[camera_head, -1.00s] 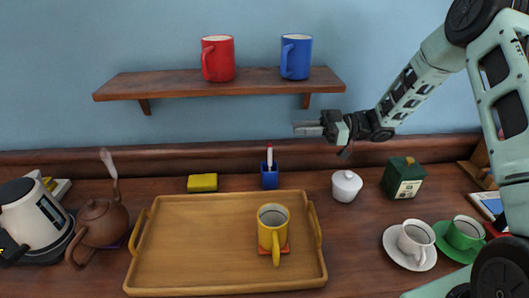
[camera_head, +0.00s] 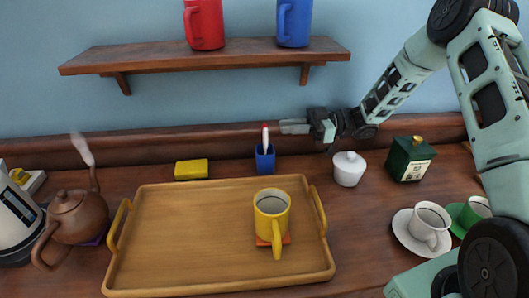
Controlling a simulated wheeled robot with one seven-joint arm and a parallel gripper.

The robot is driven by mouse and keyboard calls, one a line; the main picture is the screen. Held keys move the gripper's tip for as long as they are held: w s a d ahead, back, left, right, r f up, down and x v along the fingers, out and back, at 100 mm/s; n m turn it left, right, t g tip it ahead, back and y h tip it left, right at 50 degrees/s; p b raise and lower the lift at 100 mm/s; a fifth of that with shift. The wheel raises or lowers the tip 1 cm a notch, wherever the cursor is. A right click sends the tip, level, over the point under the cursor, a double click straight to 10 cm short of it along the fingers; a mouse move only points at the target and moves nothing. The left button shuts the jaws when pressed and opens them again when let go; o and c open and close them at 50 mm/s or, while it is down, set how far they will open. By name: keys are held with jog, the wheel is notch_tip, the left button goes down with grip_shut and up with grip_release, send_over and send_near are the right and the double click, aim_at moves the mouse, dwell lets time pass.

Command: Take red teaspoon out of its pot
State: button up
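The red teaspoon (camera_head: 265,134) stands upright in the small blue pot (camera_head: 265,160), behind the wooden tray. Its red top and pale stem show above the rim; its lower part is hidden inside. My gripper (camera_head: 284,126) points left, just to the right of the teaspoon's upper end in the picture. It appears apart from the teaspoon, but depth is hard to judge. No object shows in it, and the gap between its fingers cannot be made out.
A wooden tray (camera_head: 180,245) holds a yellow mug (camera_head: 271,208). A yellow sponge (camera_head: 191,169) lies left of the pot; a white lidded bowl (camera_head: 348,169) and green canister (camera_head: 409,159) stand right. A shelf (camera_head: 200,55) with red and blue mugs hangs above.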

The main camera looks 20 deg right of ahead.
jog(key=a, duration=0.2)
jog(key=w+a, duration=0.1)
jog(key=a, duration=0.2)
jog(key=shift+a+r, duration=0.1)
jog(key=shift+a, duration=0.15)
grip_shut()
